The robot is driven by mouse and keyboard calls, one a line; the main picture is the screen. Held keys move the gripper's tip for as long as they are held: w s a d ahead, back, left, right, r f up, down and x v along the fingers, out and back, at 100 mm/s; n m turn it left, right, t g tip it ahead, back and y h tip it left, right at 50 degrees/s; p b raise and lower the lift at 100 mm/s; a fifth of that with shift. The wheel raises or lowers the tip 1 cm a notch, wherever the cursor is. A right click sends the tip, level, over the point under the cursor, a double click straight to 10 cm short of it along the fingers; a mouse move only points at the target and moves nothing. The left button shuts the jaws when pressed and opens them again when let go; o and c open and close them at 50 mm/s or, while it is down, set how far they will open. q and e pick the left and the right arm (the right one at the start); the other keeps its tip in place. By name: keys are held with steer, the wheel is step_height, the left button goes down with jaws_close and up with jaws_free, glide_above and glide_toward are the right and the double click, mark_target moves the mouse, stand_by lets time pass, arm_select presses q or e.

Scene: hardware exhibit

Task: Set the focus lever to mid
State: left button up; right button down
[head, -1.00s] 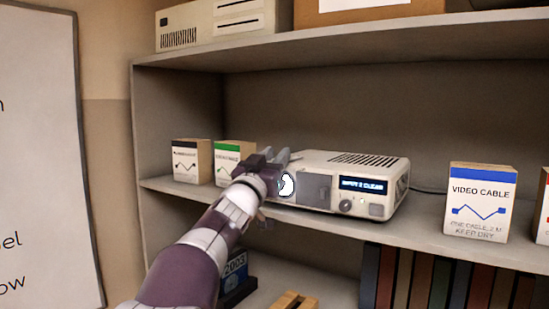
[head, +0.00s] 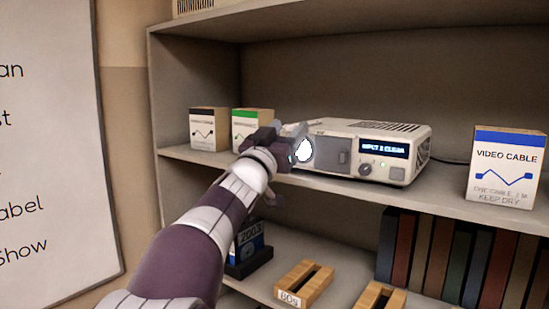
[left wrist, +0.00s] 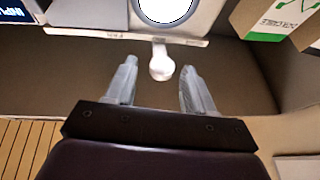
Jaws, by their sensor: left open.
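A cream projector (head: 365,128) with a lit blue display (head: 383,149) stands on the middle shelf. Its bright round lens (head: 304,151) is at its left end. My left gripper (head: 284,136) is at that end, partly covering the projector's front. In the left wrist view, the lens (left wrist: 165,6) is at the top edge. A white lever with a rounded end (left wrist: 161,64) sticks out beside it. My left gripper (left wrist: 158,67) is open, with the lever's end between its fingertips and a gap visible on each side. The lever is not discernible in the head view. My right gripper is not in view.
Two small cable boxes (head: 208,129) stand left of the projector, and a video cable box (head: 506,166) stands right of it. The shelf above (head: 350,18) overhangs. Books (head: 445,255) and wooden holders (head: 303,284) are on the shelf below. A whiteboard (head: 50,150) is at left.

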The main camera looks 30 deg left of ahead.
arm_select(q)
steer(key=b+v, duration=0.3)
steer(key=v, duration=0.5)
steer(key=shift+s, duration=0.2)
